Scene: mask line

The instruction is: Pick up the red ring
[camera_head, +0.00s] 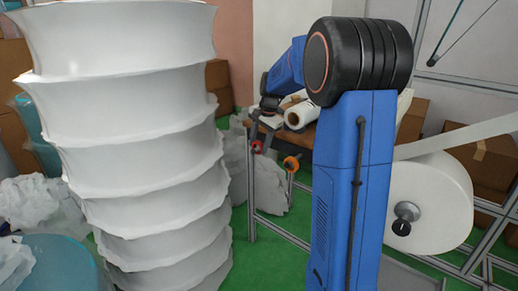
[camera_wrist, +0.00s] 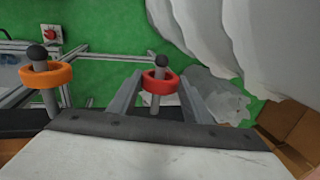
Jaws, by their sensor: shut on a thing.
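The red ring (camera_wrist: 160,87) sits around an upright grey peg with a dark round knob in the wrist view. The two fingers of my gripper (camera_wrist: 160,79) are on either side of the ring and shut on it. The peg's knob shows above the ring. In the head view the red ring (camera_head: 257,147) is small, below my gripper (camera_head: 258,139), and partly hidden by the fingers.
An orange ring (camera_wrist: 46,74) sits around a second knobbed peg to the left in the wrist view. Metal frame bars run behind it. White bulky material (camera_wrist: 205,35) is close on the right. A tall stack of white rolls (camera_head: 130,150) fills the head view's left.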

